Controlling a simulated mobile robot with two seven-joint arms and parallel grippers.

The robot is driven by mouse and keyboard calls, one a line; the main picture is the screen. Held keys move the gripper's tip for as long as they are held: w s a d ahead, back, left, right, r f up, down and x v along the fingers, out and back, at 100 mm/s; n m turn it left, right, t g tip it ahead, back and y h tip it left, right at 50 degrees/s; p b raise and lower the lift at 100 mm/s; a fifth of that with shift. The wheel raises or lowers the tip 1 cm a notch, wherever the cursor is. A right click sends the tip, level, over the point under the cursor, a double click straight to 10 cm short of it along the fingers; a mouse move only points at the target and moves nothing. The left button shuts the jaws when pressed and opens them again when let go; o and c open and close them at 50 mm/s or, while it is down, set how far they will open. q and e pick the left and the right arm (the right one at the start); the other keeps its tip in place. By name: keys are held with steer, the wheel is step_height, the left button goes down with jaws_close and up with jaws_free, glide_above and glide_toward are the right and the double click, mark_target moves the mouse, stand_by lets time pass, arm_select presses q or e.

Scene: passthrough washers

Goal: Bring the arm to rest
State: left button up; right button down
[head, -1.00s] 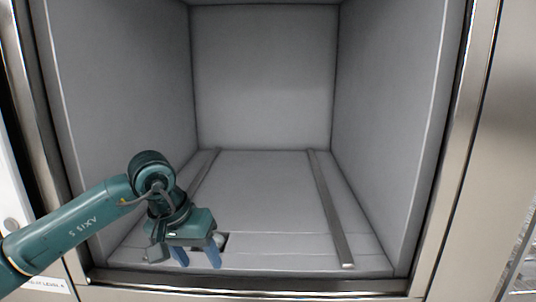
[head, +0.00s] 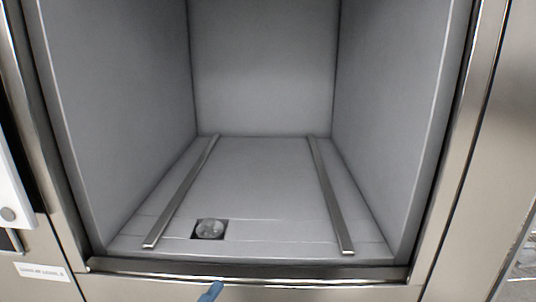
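The arm itself is out of view. Only one blue fingertip (head: 212,291) shows, at the bottom edge of the head view, just below the chamber's front sill. It matches the blue fingers of my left gripper; the rest of that gripper is cut off, so its opening cannot be judged. Nothing held is visible. My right gripper is not in view.
The chamber is otherwise empty.

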arm_select(q)
steer(key=s+a+f+n+g+y, duration=0.3)
steer(key=s+f+n+y, duration=0.15)
steer(key=f+n, duration=0.35)
steer(key=s+a+f+n+g+y, duration=0.3)
steer(key=s+a+f+n, duration=0.15)
steer(key=f+n, duration=0.4)
step_height(320, 180, up, 6)
steer(key=m+g+p, duration=0.1)
steer(key=p, duration=1.3)
steer(key=shift+g, duration=0.4)
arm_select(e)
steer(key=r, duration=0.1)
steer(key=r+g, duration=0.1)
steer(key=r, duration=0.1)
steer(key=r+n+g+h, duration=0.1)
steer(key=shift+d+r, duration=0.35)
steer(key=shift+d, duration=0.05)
